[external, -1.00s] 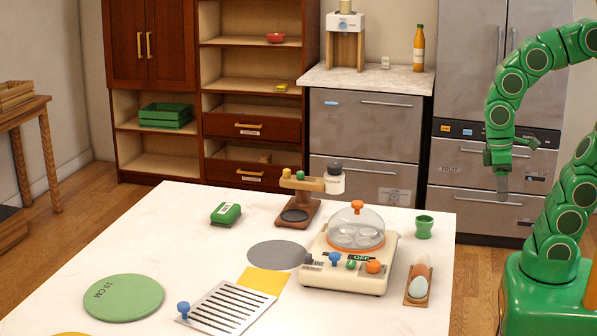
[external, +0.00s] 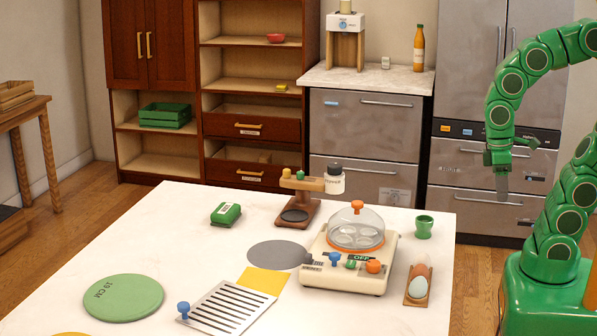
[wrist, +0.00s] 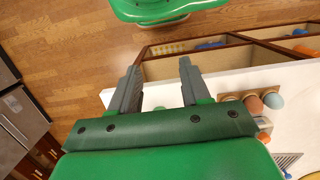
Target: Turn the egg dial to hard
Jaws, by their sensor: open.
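The egg cooker (external: 325,273) is a cream box on the white table, with a clear dome (external: 362,225) topped by an orange knob. Along its front are a blue knob (external: 335,258), a green knob (external: 350,264) and an orange knob (external: 373,266). Small dark labels sit by them, too small to read surely, so I cannot tell which setting any knob shows. My gripper (external: 502,184) hangs in the air right of the table, away from the cooker and empty. In the wrist view its two grey fingers (wrist: 158,85) are apart.
In the wrist view, an open compartment (wrist: 190,67) lies beyond the fingers.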

